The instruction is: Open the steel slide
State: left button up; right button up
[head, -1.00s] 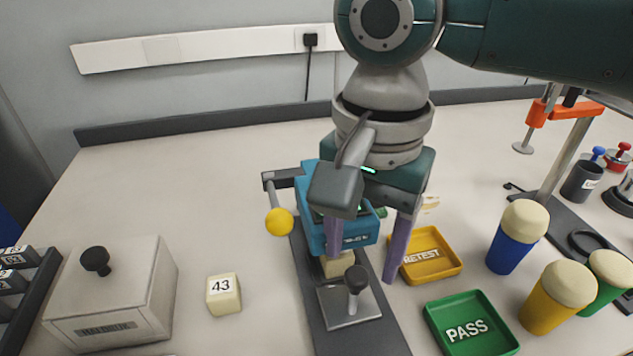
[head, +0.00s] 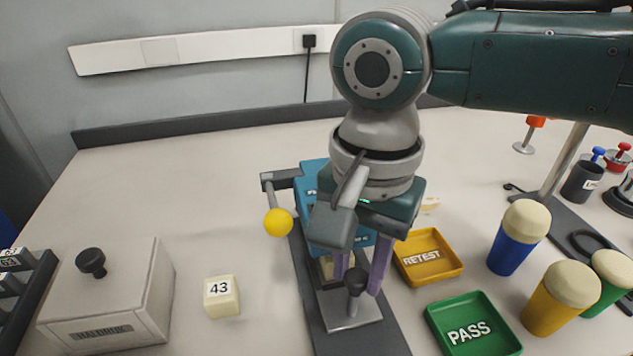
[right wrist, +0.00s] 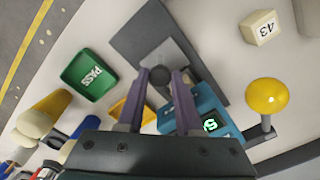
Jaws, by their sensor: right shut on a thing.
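The steel slide (head: 345,315) is a flat metal plate with a dark-knobbed upright post (head: 356,282), in front of the blue device (head: 315,177) on a dark base strip. A pale block (head: 325,268) shows partly under the device's front. My right gripper (head: 359,286) points down with its purple fingers on either side of the knob, and it is shut on the knob. The right wrist view shows the knob (right wrist: 160,76) between the fingertips. The device's middle is hidden behind my right gripper in the head view. My left gripper is not in view.
A lever with a yellow ball (head: 278,222) stands left of the device. A cube marked 43 (head: 221,297) and a grey box (head: 107,300) are further left. The RETEST tray (head: 452,277), PASS tray (head: 506,345) and capped containers (head: 513,240) stand right.

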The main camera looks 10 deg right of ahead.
grip_shut()
dwell(0.8)
jog(key=shift+r+p, duration=0.1)
jog(key=shift+p, duration=0.2)
jog(key=s+p, duration=1.2)
jog(key=p, duration=0.5)
jog(key=shift+s, duration=0.15)
jog(key=shift+d, duration=0.1)
